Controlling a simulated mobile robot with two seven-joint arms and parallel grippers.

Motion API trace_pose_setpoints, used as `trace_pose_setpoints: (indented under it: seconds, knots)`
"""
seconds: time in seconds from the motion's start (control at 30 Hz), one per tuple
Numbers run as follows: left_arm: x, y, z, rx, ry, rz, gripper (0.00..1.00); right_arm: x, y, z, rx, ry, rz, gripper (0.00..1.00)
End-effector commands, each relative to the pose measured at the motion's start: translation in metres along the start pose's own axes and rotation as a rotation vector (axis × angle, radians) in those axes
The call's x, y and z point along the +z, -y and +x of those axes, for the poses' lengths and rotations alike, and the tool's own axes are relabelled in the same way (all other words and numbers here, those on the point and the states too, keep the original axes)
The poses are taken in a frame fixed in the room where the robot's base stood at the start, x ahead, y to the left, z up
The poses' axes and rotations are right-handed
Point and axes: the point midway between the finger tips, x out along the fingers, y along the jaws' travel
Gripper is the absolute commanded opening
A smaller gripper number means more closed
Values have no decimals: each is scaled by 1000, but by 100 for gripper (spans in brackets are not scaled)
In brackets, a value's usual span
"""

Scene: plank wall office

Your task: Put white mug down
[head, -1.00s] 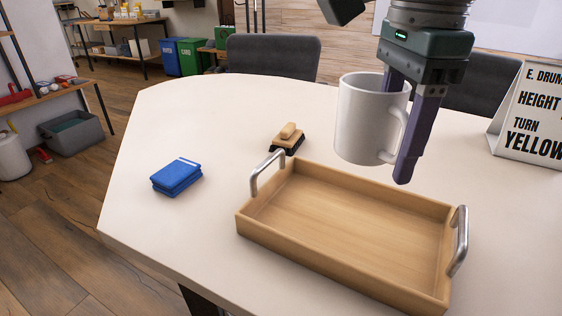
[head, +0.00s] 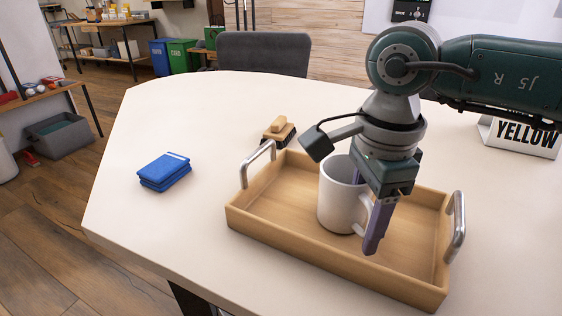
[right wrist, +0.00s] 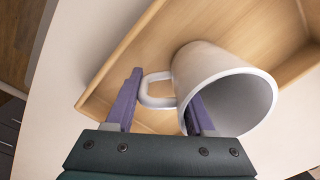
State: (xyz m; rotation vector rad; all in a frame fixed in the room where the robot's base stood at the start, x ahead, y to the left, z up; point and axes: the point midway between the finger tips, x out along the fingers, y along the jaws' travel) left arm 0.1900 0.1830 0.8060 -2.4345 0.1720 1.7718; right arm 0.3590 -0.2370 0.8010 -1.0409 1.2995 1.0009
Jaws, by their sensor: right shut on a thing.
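My right gripper (head: 366,218) is shut on the mug from above. One purple finger is outside by the handle and the other is at the rim, mostly hidden in the head view. In the right wrist view, the mug (right wrist: 205,65) shows its open mouth, with my right gripper's fingers (right wrist: 163,95) either side of the handle. My left gripper is not in view.
The tray has metal handles at its left (head: 257,160) and right (head: 457,228) ends. A brush (head: 278,133) lies behind the tray. A folded blue cloth (head: 164,171) lies to the left. A sign (head: 520,137) stands at the right. The left table top is mostly clear.

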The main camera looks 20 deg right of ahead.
Motion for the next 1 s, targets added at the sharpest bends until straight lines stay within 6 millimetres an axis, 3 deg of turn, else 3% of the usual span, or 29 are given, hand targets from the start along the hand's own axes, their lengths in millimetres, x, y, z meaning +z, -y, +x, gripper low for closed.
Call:
trace_pose_setpoints:
  seconds: [0.17,0.2,0.43,0.77,1.0]
  knots:
    - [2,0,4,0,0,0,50,0,0,4,-1,0,1,0]
    - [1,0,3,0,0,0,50,0,0,3,0,-1,0,59]
    - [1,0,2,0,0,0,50,0,0,2,0,-1,1,84]
    - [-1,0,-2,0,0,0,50,0,0,-4,-1,0,1,84]
    - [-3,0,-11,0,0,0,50,0,2,-51,-6,0,-2,84]
